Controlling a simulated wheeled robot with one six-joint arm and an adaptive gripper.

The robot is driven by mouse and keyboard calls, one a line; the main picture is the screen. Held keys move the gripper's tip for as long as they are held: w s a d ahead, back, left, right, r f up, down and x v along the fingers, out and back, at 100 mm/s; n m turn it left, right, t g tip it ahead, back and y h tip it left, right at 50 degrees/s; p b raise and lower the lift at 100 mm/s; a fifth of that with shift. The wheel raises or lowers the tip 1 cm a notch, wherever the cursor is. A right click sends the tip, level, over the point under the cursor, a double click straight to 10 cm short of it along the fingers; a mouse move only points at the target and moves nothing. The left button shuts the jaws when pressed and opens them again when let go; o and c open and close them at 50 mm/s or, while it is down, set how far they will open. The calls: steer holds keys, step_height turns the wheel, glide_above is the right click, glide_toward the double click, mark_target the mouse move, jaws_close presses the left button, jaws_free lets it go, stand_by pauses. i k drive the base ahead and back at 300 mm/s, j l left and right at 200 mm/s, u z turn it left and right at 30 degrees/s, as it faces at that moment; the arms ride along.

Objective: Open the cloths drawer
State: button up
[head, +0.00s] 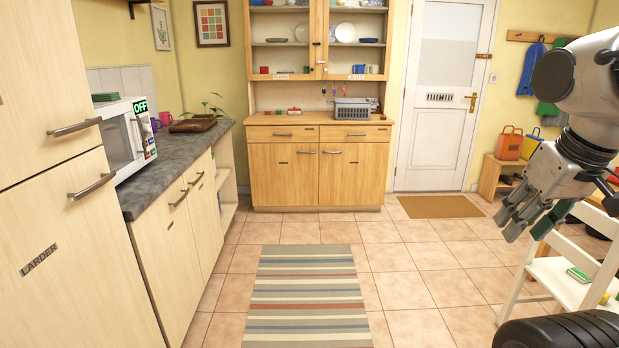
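Two shallow drawers sit side by side under the dresser top, a left drawer (268,132) and a right drawer (372,131). Both look shut, each with a small dark handle. I can read no label marking either as the cloths drawer. My gripper (525,219) hangs at the right, fingers pointing down and left, well apart from the dresser and nearer to me. Whether its fingers are open or shut is unclear. A green patch shows beside the fingers, and I cannot tell whether it is part of the gripper.
A striped rug (308,292) lies on open tiled floor before the dresser (268,182). A counter (165,165) with a microwave (124,140) and the tall larder (70,250) line the left. A white step stool (565,285) stands at right. The door (441,100) is shut.

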mark_target(335, 133)
steer(key=i, duration=2.6)
steer(key=i+j+z, duration=0.1)
steer(key=i, duration=1.2)
steer(key=i+j, duration=0.1)
steer(key=i, duration=1.2)
